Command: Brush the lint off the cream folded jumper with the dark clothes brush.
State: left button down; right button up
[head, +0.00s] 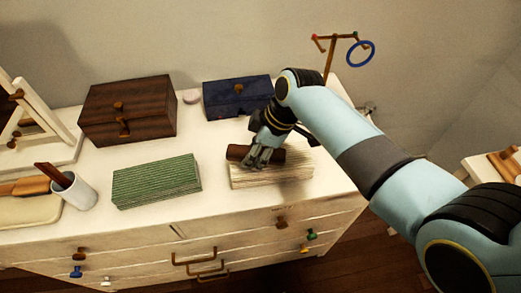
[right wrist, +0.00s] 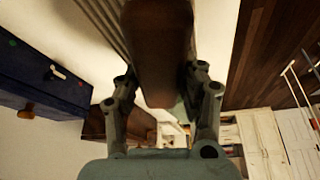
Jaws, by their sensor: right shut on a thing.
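The cream folded jumper (head: 285,178) lies on the white dresser top, right of the middle in the head view. The dark brown clothes brush (head: 238,152) lies across its back left part, held in my right gripper (head: 262,158). In the right wrist view the brush (right wrist: 160,45) sits between the two fingers of my right gripper (right wrist: 162,85), which is shut on it. I cannot tell whether the brush touches the knit or hovers just above it. The gripper hides part of the jumper, and no lint can be made out. My left gripper is not in view.
A green folded garment (head: 156,181) lies left of the jumper. Behind stand a brown wooden box (head: 128,108) and a dark blue box (head: 238,97). A white cup (head: 74,192) is at the left, and a stand with a blue ring (head: 361,54) is at the back right.

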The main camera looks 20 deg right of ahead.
aim_at(241, 154)
jog(key=shift+w+a, duration=0.2)
jog(key=shift+a, duration=0.65)
jog(key=shift+w+a, duration=0.2)
jog(key=shift+a, duration=0.6)
jog(key=shift+s+d+f, duration=0.1)
jog(key=shift+s+d, duration=0.05)
jog(key=shift+d, duration=0.25)
jog(key=shift+s+d+r, duration=0.1)
jog(key=shift+s+d, duration=0.15)
jog(key=shift+d, duration=0.8)
jog(key=shift+s+d+r, duration=0.1)
jog(key=shift+s+d, duration=0.2)
jog(key=shift+d, duration=0.75)
jog(key=shift+s+d, duration=0.25)
jog(key=shift+d, duration=0.8)
jog(key=shift+s+d+f, duration=0.1)
jog(key=shift+s+d, duration=0.15)
jog(key=shift+d, duration=0.6)
jog(key=shift+s+d+f, duration=0.1)
jog(key=shift+s+d, duration=0.1)
jog(key=shift+d, duration=0.6)
jog(key=shift+s+d+r, duration=0.1)
jog(key=shift+s+d, duration=0.1)
jog(key=shift+d, duration=0.6)
jog(key=shift+s+d, duration=0.2)
jog(key=shift+d, duration=0.6)
jog(key=shift+r, duration=0.15)
jog(key=shift+r, duration=2.9)
jog(key=shift+r, duration=0.1)
